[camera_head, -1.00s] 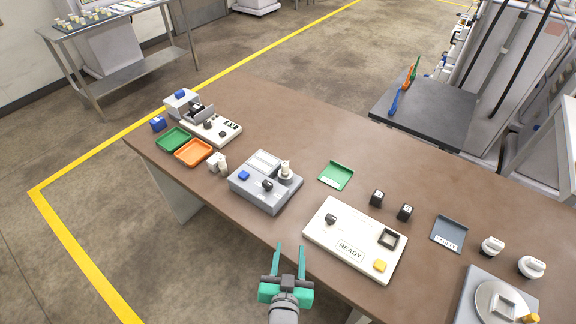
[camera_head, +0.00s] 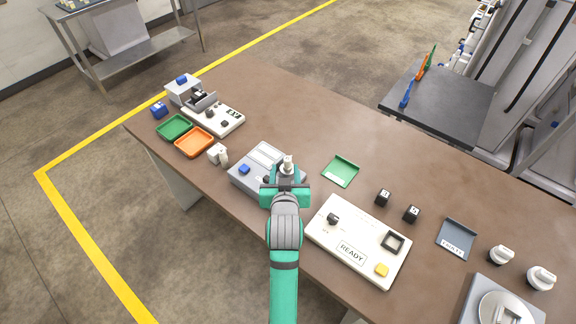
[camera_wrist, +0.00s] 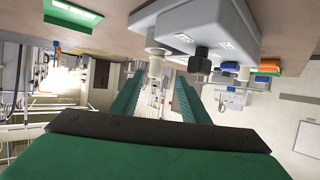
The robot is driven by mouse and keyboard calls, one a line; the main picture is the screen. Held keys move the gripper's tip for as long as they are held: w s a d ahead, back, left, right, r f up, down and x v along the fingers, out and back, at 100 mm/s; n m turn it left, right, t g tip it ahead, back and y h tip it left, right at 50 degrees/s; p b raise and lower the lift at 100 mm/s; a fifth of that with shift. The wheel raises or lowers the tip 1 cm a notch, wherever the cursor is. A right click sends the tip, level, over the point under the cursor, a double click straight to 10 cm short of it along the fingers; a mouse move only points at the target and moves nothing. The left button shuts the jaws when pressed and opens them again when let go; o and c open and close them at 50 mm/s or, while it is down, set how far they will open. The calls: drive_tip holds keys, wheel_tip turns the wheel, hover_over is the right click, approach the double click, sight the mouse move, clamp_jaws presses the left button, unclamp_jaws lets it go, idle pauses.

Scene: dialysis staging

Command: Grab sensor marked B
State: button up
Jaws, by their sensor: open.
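Two small black blocks with white marks, (camera_head: 383,197) and (camera_head: 411,214), stand on the brown table right of centre. Their marks are too small to read, so I cannot tell which thing is marked B. A white upright fitting (camera_head: 287,165) stands at the right of the grey device (camera_head: 262,155). My gripper (camera_head: 286,184) is open and empty at the device's near right side, covering part of it. In the wrist view, a white cylindrical fitting (camera_wrist: 155,64) shows beyond and between my fingers (camera_wrist: 157,85), with the grey device (camera_wrist: 205,25) above.
A white READY panel (camera_head: 338,268) lies just right of my arm. A green tray (camera_head: 340,171) lies behind it, and a grey tray (camera_head: 457,238) lies to the right. Orange (camera_head: 194,142) and green (camera_head: 174,127) trays are at left. The table's back middle is clear.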

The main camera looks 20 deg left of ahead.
sight(288, 165)
drive_tip(key=shift+d+f+x, duration=0.1)
drive_tip(key=shift+d+x, duration=0.05)
drive_tip(key=shift+x, duration=1.05)
drive_tip(key=shift+d+f+x, duration=0.1)
drive_tip(key=shift+d+x, duration=0.05)
drive_tip(key=shift+x, duration=1.05)
drive_tip(key=shift+d+x, duration=0.15)
drive_tip(key=shift+x, duration=1.05)
drive_tip(key=shift+w, duration=0.1)
clamp_jaws()
